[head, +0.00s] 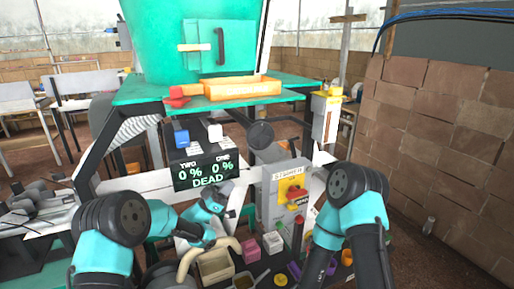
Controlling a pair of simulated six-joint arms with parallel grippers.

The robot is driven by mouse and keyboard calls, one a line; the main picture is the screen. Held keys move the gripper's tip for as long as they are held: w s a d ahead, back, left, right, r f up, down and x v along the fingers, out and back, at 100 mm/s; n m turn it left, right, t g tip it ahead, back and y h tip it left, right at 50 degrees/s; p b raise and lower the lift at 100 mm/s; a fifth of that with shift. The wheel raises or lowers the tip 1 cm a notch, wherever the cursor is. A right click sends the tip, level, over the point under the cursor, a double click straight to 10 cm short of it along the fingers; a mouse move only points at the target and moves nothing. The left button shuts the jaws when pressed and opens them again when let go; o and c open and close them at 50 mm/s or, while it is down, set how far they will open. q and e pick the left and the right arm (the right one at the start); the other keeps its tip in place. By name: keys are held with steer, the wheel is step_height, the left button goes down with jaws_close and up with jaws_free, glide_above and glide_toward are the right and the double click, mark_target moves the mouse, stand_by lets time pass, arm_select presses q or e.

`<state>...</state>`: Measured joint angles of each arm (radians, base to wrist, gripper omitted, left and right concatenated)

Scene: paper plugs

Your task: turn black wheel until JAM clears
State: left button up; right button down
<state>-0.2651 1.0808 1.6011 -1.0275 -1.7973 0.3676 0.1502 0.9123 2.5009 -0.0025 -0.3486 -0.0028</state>
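A dark round disc (260,135), which may be the black wheel, sits at the middle of the machine below the green table. A grey cylindrical part shows just below it. The black display (206,171) reads TWO 0 %, ONE 0 % and DEAD; the word JAM is not seen on it. My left gripper (215,200) is at the end of the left arm, below the display and apart from the disc. Its fingers are too small and dark to tell open from shut. My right arm reaches down at the right; its gripper cannot be made out.
A grey switch box (287,195) with a red and yellow knob stands right of centre. A beige bin (215,266), a pink block (250,251) and other small coloured items lie at the front. An orange tray (243,89) rests on the green table. A brick wall (440,150) bounds the right.

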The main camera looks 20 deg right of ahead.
mark_target(257, 146)
arm_select(q)
steer(key=x, duration=1.6)
steer(key=shift+d+r, duration=0.15)
steer(key=shift+r, duration=0.05)
